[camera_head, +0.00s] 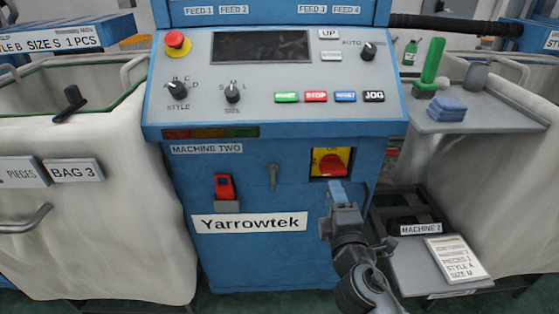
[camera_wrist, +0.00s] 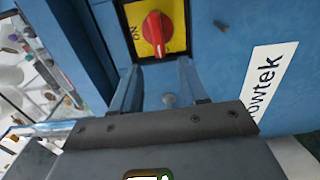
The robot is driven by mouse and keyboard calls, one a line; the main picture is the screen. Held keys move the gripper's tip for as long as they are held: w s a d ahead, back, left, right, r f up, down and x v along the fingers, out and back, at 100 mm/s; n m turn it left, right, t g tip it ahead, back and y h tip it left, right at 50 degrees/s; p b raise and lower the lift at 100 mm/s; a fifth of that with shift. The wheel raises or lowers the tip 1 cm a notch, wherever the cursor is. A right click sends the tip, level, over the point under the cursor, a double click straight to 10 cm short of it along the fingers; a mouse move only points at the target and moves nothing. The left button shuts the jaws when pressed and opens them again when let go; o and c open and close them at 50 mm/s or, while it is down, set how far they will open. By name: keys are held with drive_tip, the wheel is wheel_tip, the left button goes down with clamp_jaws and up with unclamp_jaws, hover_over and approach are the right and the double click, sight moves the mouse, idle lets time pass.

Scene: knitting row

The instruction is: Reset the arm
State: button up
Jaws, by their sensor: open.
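My gripper (camera_head: 336,190) is in front of the blue machine's lower front, just below the red rotary switch (camera_head: 329,165) on its yellow plate. In the wrist view my gripper (camera_wrist: 158,78) shows two blue fingers spread apart with nothing between them. The red switch (camera_wrist: 156,30) lies beyond the fingertips, and the fingers look apart from it. An ON label shows on the yellow plate. The blue machine (camera_head: 260,265) carries the labels MACHINE TWO and Yarrowtek.
Above is a sloped control panel (camera_head: 200,60) with knobs, buttons and a red emergency stop (camera_head: 177,44). A white bag (camera_head: 90,240) stands left. A side shelf (camera_head: 470,122) and a lower tray (camera_head: 420,270) are at right.

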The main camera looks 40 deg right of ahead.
drive_tip(key=s+a+m+y+p, duration=0.2)
drive_tip(key=s+a+y+p, duration=0.1)
drive_tip(key=s+a, duration=0.4)
drive_tip(key=s+a+m+y+p, duration=0.1)
drive_tip(key=s+a+y+p, duration=0.3)
drive_tip(key=s, duration=0.5)
drive_tip(key=s+a+r+m+y+p, duration=0.1)
drive_tip(key=s+a+r+m+p, duration=0.1)
drive_tip(key=s+r, duration=0.5)
drive_tip(key=s+a+r+m+y+p, duration=0.2)
drive_tip(key=s+a+r+m, duration=0.1)
drive_tip(key=s+r+m, duration=0.3)
wheel_tip(320, 180, up, 2)
drive_tip(key=shift+s+a+r, duration=0.15)
drive_tip(key=shift+s+a, duration=0.25)
drive_tip(key=shift+s, duration=0.8)
